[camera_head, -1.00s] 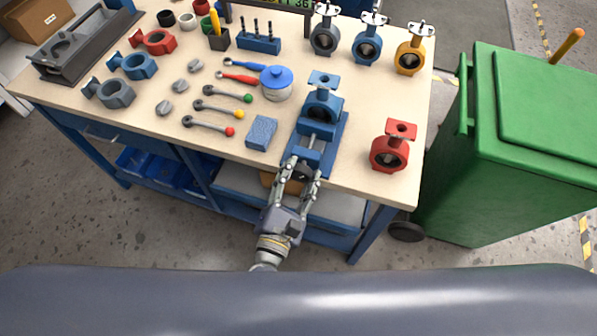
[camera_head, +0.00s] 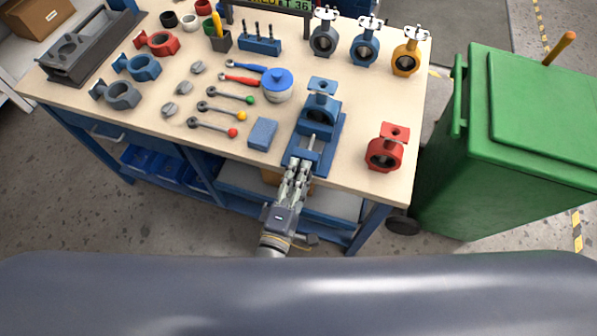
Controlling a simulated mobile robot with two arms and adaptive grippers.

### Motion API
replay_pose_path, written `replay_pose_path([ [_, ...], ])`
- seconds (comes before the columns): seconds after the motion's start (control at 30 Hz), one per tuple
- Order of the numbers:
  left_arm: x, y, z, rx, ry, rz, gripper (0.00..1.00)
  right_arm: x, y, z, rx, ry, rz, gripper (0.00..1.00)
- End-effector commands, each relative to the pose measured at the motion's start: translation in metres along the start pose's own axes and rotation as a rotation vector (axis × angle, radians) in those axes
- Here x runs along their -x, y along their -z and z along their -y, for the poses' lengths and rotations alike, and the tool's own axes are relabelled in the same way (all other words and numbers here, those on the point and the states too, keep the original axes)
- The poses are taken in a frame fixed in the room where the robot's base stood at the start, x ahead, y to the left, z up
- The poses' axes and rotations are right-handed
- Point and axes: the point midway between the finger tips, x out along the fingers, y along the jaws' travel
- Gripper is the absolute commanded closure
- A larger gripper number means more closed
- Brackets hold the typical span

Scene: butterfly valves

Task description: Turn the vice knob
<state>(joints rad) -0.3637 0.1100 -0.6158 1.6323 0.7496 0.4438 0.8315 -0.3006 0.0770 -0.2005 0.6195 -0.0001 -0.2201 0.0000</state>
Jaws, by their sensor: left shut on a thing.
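The blue vice (camera_head: 330,145) sits at the front edge of the workbench and has a blue valve body (camera_head: 320,108) in its jaws. Its knob is at the front end, hidden by the fingers. My left gripper (camera_head: 298,168) comes up from below the bench edge and is shut on the vice knob, its fingers pointing away toward the vice. My right gripper is not in view.
The wooden bench top (camera_head: 352,178) holds a red valve body (camera_head: 384,150) right of the vice and a blue block (camera_head: 262,133) left of it. A green bin (camera_head: 530,130) stands at right.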

Motion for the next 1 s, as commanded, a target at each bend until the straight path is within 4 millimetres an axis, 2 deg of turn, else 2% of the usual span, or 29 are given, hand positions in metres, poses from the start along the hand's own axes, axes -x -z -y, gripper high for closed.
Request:
replay_pose_path([
  [0.03,-0.002,0.001,-0.004,-0.046,-0.004,-0.003,0.82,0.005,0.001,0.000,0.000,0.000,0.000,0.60],
  [1.0,-0.002,0.001,-0.004,-0.967,-0.004,-0.006,0.82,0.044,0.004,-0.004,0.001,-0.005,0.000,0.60],
])
